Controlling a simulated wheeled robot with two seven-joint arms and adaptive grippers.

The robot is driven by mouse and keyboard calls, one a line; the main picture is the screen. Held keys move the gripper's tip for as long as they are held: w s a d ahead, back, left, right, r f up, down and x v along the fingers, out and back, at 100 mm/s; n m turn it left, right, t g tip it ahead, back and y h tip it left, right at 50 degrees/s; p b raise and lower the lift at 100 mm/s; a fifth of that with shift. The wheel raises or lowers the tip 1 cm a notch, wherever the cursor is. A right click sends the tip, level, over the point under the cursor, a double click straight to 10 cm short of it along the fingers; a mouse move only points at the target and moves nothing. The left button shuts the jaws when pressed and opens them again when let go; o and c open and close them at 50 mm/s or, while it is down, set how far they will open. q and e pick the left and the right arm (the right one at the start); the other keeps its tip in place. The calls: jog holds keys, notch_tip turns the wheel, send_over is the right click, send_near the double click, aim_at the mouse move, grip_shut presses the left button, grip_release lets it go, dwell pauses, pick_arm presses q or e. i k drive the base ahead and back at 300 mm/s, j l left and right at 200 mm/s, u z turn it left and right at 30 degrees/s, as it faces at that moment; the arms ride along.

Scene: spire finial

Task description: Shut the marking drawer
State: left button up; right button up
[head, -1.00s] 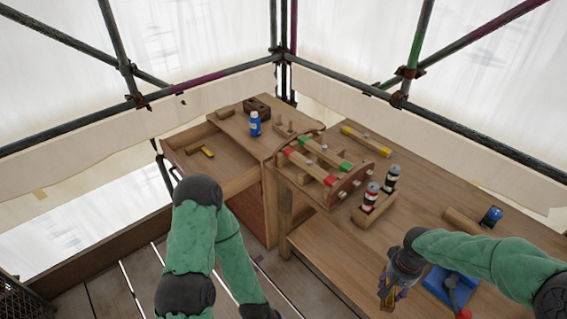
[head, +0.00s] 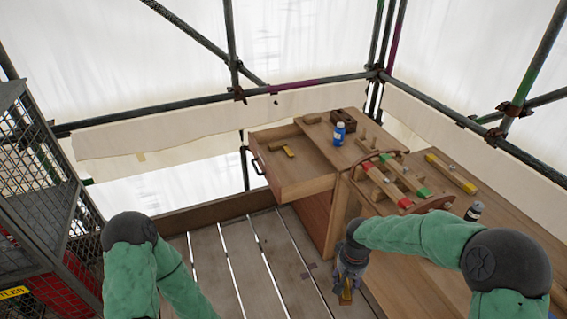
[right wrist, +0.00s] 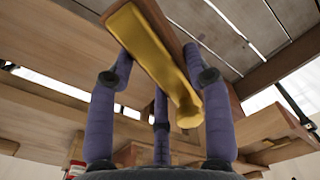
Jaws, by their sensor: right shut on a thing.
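The drawer (head: 298,188) stands pulled out to the left from the wooden cabinet (head: 325,152) in the head view. A small brass-and-wood tool (head: 288,151) lies inside. My right gripper (head: 346,287) hangs over the slatted deck, in front of the cabinet and apart from the drawer. It is shut on a brass-and-wood piece (head: 346,297). In the right wrist view, fingers surround this piece (right wrist: 150,52), which has a rounded brass knob. My left arm shows at lower left, but its gripper is out of view.
A blue bottle (head: 339,134) and a dark wooden block (head: 348,117) stand on the cabinet top. A wooden rack with red and green parts (head: 395,185) sits beside it. A mesh cage (head: 40,190) stands at far left. The deck (head: 225,262) before the drawer looks clear.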

aim_at(295, 178)
jog(key=i+u, duration=0.3)
jog(key=i, duration=0.3)
jog(key=i+l+u, duration=0.15)
jog(key=i+u, duration=0.15)
jog(key=i, duration=0.3)
jog(key=i+l, duration=0.1)
jog(key=i, duration=0.35)
jog(key=i+l, duration=0.15)
jog(key=i, duration=0.3)
